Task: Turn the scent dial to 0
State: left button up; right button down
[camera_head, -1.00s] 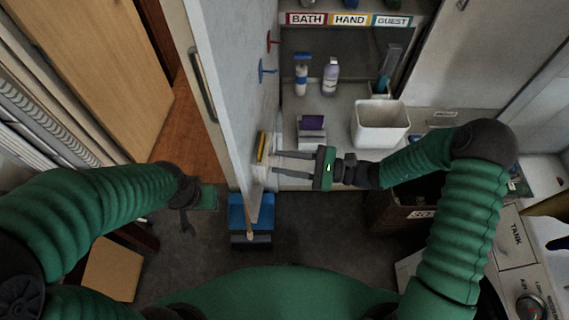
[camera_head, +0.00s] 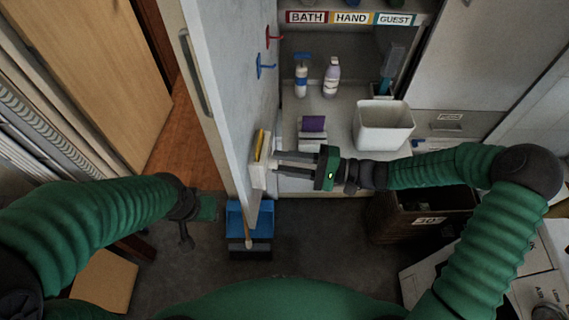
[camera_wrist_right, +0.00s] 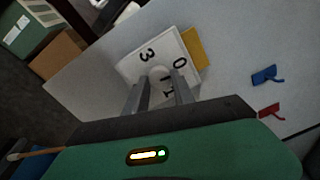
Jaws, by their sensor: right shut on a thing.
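The scent dial is a white box (camera_head: 257,174) on the side of the pale panel, with a yellow piece (camera_head: 260,145) at its far edge. In the right wrist view its white face (camera_wrist_right: 137,66) shows the figures 3, 0 and 1, partly covered by my fingers. My right gripper (camera_head: 274,162) reaches it from the right. In the wrist view its two fingers (camera_wrist_right: 160,80) are shut on the round pale knob (camera_wrist_right: 158,71) in the middle of the face. No pointer mark can be made out. My left gripper (camera_head: 186,235) hangs low at the left, apart from the dial; its jaws are unclear.
Blue and red hooks (camera_head: 265,65) stick out from the panel (camera_head: 225,100) beyond the dial. A white bin (camera_head: 383,128), bottles (camera_head: 331,77) and a purple-topped holder (camera_head: 312,128) stand on the counter.

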jog(key=shift+f+n+b, duration=0.15)
jog(key=shift+n+b, duration=0.15)
jog(key=shift+n, duration=0.5)
jog(key=c, duration=1.1)
grip_release()
jog(key=shift+o, duration=0.2)
jog(key=s+d+b, duration=0.2)
jog(key=d, duration=1.5)
jog(key=shift+s+f, duration=0.15)
jog(key=shift+f, duration=0.1)
jog(key=shift+a, duration=0.1)
